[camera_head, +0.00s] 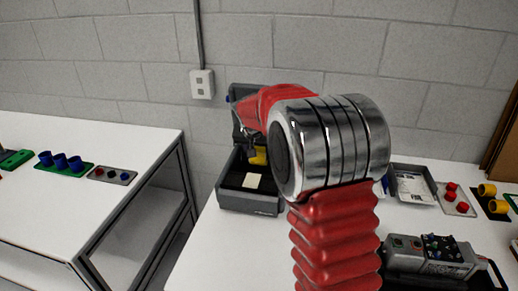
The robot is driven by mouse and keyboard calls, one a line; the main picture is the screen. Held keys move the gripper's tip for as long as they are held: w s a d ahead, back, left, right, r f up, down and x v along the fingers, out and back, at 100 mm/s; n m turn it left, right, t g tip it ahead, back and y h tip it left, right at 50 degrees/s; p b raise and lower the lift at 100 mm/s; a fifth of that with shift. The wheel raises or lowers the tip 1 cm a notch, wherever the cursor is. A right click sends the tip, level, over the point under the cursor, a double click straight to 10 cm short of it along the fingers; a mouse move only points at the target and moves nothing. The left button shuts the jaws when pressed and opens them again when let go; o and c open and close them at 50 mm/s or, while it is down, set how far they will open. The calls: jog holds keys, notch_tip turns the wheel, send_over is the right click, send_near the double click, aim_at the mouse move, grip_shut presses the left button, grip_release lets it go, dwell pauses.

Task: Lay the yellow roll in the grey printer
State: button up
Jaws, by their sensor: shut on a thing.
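The grey printer (250,205) stands at the left end of the right-hand white table, against the wall, with its dark lid raised behind. Its tray is open and has a pale patch on its floor. The yellow roll (259,157) shows over the back of the tray, partly hidden by my arm. My gripper (248,150) reaches down in front of the lid and is shut on the yellow roll. The fingers are small and mostly hidden. I cannot tell whether the roll touches the printer.
My arm hides the middle of the table. To the right are a grey tray with a paper (413,187), a plate with red pieces (455,197), yellow cylinders (488,190) and a grey device (432,256). A separate white table (90,205) on the left holds blue cups (60,161).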

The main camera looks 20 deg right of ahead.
jog(key=shift+f, duration=2.9)
jog(key=o, duration=1.2)
jog(key=v, duration=1.3)
jog(key=shift+s+r, duration=0.15)
jog(key=shift+r, duration=0.2)
